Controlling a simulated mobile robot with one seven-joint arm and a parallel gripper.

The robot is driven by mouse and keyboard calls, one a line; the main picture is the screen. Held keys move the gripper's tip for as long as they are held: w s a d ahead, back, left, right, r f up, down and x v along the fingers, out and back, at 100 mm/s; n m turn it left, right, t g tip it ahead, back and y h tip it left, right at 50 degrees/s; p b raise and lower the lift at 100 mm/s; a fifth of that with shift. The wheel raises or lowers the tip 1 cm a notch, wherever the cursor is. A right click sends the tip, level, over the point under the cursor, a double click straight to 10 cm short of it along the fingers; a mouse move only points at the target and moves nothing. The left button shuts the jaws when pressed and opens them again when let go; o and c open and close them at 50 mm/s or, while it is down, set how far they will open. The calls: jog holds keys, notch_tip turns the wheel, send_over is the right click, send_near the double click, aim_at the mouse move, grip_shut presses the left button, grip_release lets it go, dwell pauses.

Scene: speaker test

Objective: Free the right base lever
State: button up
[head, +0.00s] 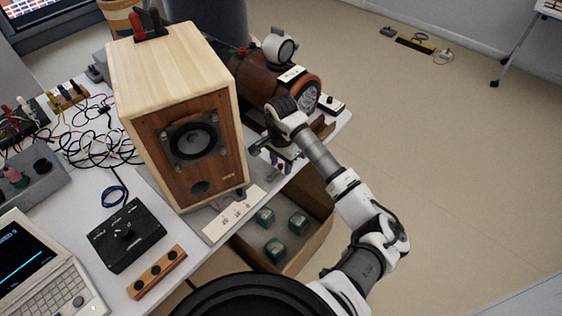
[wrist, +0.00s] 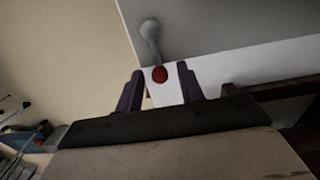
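The wooden speaker (head: 185,125) stands upright on a grey base on the table, with a white label plate (head: 233,214) in front of it. My gripper (head: 278,162) is right of the speaker near the table's right edge. In the wrist view my gripper (wrist: 160,84) has its two dark purple fingers apart. A small grey lever (wrist: 151,38) with a rounded end and a red tip (wrist: 159,74) lies just ahead of and partly between the fingers, over a white surface. Contact cannot be told. In the head view my gripper and arm hide the lever.
A brown cylindrical device (head: 265,85) stands behind my gripper. A cardboard box (head: 310,215) with several green blocks is below the table edge. The floor at right is mostly clear.

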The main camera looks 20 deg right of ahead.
grip_shut()
jog(key=shift+s+f+b, duration=0.1)
jog(key=shift+b, duration=0.3)
jog(key=shift+s+d+f+m+b, duration=0.1)
jog(key=shift+s+d+m+b, duration=0.1)
jog(key=shift+m+b, duration=0.35)
jog(key=shift+s+d+m+b, duration=0.1)
jog(key=shift+s+m+b, duration=0.05)
jog(key=shift+m+b, duration=0.4)
jog(key=s+m+b, duration=0.1)
jog(key=m+b, duration=0.1)
jog(key=s+m+b, duration=0.1)
jog(key=m+b, duration=0.1)
jog(key=b, duration=0.1)
jog(key=shift+d+f, duration=0.1)
jog(key=shift+d, duration=0.05)
jog(key=shift+s+a+r+m+b, duration=0.15)
jog(key=shift+s+m+b, duration=0.3)
jog(key=shift+m+b, duration=0.85)
jog(key=shift+s+a+r+m+b, duration=0.15)
jog(key=shift+s+m+b, duration=0.25)
jog(key=shift+m+b, duration=0.9)
jog(key=shift+s+a+m+b, duration=0.25)
jog(key=shift+s+m+b, duration=0.2)
jog(key=shift+m+b, duration=0.8)
